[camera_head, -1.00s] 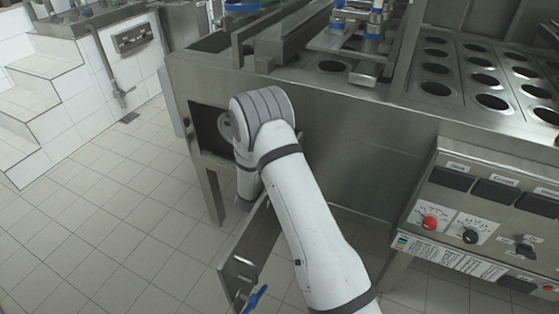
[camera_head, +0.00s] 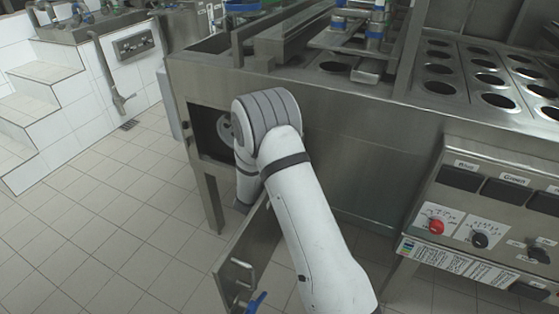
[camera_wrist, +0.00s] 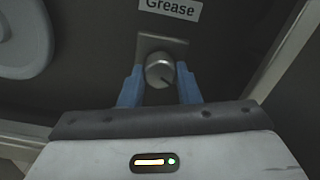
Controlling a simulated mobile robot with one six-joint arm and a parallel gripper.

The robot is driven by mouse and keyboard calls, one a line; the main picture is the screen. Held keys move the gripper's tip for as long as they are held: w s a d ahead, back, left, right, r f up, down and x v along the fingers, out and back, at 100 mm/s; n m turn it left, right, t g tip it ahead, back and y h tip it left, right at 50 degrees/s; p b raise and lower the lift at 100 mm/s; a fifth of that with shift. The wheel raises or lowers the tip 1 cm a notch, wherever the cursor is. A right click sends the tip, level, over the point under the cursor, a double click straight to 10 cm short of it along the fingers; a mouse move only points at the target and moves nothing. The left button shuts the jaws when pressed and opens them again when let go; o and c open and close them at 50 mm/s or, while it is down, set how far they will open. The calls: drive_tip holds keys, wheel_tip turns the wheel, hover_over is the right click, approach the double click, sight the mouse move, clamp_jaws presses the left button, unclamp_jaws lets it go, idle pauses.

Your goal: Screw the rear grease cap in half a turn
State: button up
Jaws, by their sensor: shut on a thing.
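A round metal grease cap (camera_wrist: 159,70) with a dark line on its face sits on a small metal plate under a label reading "Grease" (camera_wrist: 168,8) in the wrist view. My gripper (camera_wrist: 160,84) has its two blue fingers on the left and right sides of the cap, shut on it. In the head view my arm reaches to the open hatch (camera_head: 205,130) in the machine's side. The cap and my gripper are hidden there behind my arm. Whether this cap is the rear one cannot be told.
A grey rounded part (camera_wrist: 22,35) lies to the left of the cap inside the compartment. An open metal door (camera_head: 240,268) with a blue handle stands low beside my arm. A control panel (camera_head: 490,215) is on the right. The tiled floor (camera_head: 110,215) at left is clear.

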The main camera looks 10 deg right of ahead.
drive_tip(key=shift+w+r, duration=0.1)
drive_tip(key=o, duration=1)
drive_tip(key=shift+a, duration=0.1)
drive_tip(key=p+v, duration=0.1)
drive_tip(key=v, duration=0.6)
drive_tip(key=shift+s+a, duration=0.2)
drive_tip(key=shift+s, duration=0.15)
